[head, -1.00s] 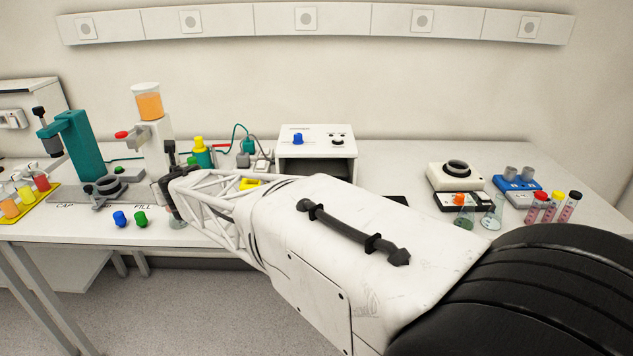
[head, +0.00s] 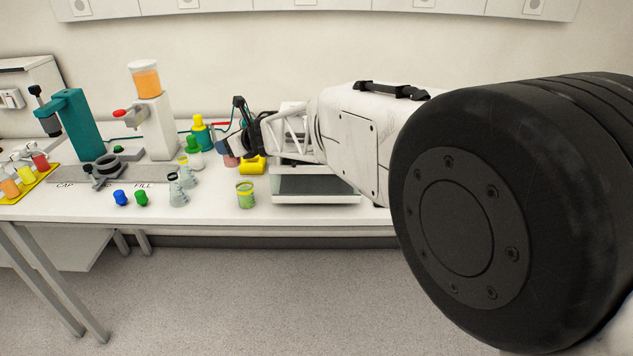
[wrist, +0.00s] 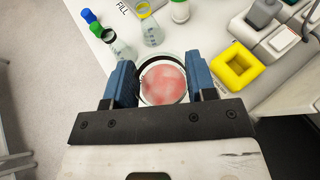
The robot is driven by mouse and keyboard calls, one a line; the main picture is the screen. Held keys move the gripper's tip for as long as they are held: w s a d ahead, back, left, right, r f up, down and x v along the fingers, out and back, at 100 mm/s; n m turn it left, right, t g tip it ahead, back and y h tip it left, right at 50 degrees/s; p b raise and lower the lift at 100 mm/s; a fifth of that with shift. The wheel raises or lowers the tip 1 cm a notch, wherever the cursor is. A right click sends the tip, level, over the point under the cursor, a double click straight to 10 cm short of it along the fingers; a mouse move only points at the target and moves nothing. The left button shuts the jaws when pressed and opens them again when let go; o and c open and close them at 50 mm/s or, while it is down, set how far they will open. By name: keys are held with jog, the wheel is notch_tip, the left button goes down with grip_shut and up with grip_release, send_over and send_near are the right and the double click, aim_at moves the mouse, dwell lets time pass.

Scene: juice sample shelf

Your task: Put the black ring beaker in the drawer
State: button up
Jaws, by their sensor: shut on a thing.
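My gripper (wrist: 162,90) is shut on a beaker of pinkish-red liquid (wrist: 162,82), seen from above between the blue fingers. Its rim looks dark. In the head view my gripper (head: 236,140) is over the back half of the bench, with the pink beaker (head: 231,160) at its fingers, partly hidden. A pulled-out drawer (head: 315,200) with a dark inside lies to the right of the gripper, below my arm. My arm hides much of the white box behind it.
A green beaker with a yellow ring (head: 246,196) stands left of the drawer. A black-rimmed flask (head: 178,192) and a yellow-rimmed flask (head: 187,174) stand further left. A yellow square block (wrist: 238,66) is close to the held beaker. Blue (head: 121,198) and green caps lie at the front left.

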jog(key=w+d+n+g+y, duration=0.1)
jog(key=w+d+n+g, duration=0.1)
jog(key=d, duration=1)
jog(key=w+d+r+n+g, duration=0.1)
jog(key=w+d+n+g, duration=0.1)
jog(key=d, duration=1)
jog(key=shift+w+r+g+y, duration=0.2)
jog(key=shift+w+g+y, duration=0.15)
jog(key=shift+w, duration=0.2)
notch_tip(320, 180, down, 6)
jog(key=shift+f, duration=0.15)
jog(key=shift+f, duration=0.1)
jog(key=shift+f, duration=1.75)
jog(key=shift+f, duration=0.15)
